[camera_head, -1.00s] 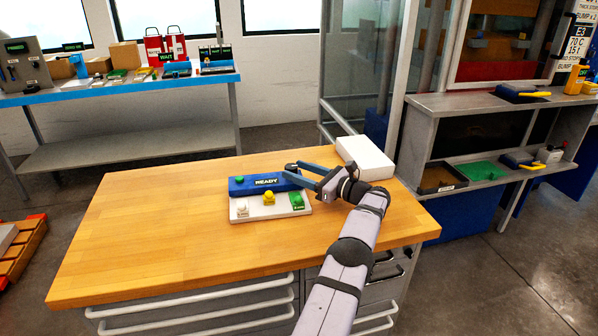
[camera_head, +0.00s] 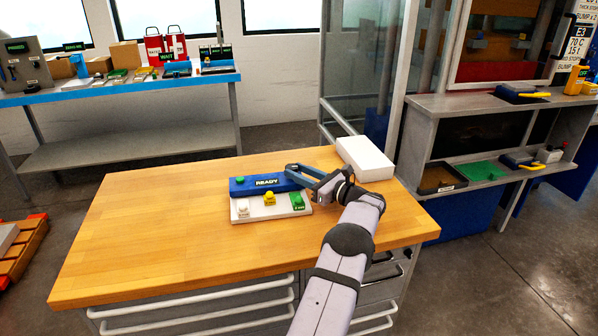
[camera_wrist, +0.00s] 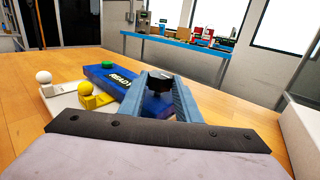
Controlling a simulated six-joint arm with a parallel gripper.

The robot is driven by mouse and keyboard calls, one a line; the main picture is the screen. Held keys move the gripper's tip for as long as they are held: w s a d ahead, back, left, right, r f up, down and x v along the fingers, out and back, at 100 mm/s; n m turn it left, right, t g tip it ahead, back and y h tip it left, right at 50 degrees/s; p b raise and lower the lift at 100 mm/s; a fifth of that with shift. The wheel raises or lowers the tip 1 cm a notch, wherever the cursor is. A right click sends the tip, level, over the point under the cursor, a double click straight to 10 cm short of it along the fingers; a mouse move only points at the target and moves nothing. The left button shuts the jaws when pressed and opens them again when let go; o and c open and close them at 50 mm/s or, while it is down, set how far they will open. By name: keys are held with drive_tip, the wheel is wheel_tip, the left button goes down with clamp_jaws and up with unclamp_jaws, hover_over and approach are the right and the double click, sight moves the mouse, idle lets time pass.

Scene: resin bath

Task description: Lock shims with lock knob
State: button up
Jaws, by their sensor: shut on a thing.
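A blue block marked READY (camera_head: 265,184) lies on the wooden bench, with a green button (camera_head: 239,180) on its left end. It also shows in the wrist view (camera_wrist: 110,76). My gripper (camera_head: 289,170) is at the block's right end. In the wrist view its blue-grey fingers (camera_wrist: 160,82) are shut on a small dark piece, which looks like the lock knob (camera_wrist: 159,84). The fingers hide most of the knob and that end of the block. A white plate (camera_head: 258,215) in front of the block carries a white knobbed piece (camera_head: 242,208), a yellow one (camera_head: 269,199) and a green one (camera_head: 297,202).
A white box (camera_head: 365,158) stands on the bench just right of my gripper. The bench's left side (camera_head: 150,220) is clear. A blue-edged table with boxes and tools (camera_head: 120,83) is behind at left. A grey shelf unit (camera_head: 490,105) with trays stands at right.

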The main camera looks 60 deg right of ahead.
drive_tip(key=shift+a+r+m+h, duration=0.1)
drive_tip(key=shift+r+m+h, duration=0.2)
drive_tip(key=shift+h, duration=0.2)
drive_tip(key=shift+a+m+g+h, duration=0.1)
drive_tip(key=shift+m+g+h, duration=0.2)
drive_tip(key=shift+m+h, duration=0.3)
drive_tip(key=shift+a+f+h, duration=0.1)
drive_tip(key=shift+f+h, duration=0.1)
drive_tip(key=shift+h, duration=0.2)
drive_tip(key=o, duration=1.1)
drive_tip(key=shift+c, duration=0.2)
drive_tip(key=shift+s, duration=0.1)
drive_tip(key=shift+b+v, duration=0.55)
drive_tip(key=shift+v, duration=3.05)
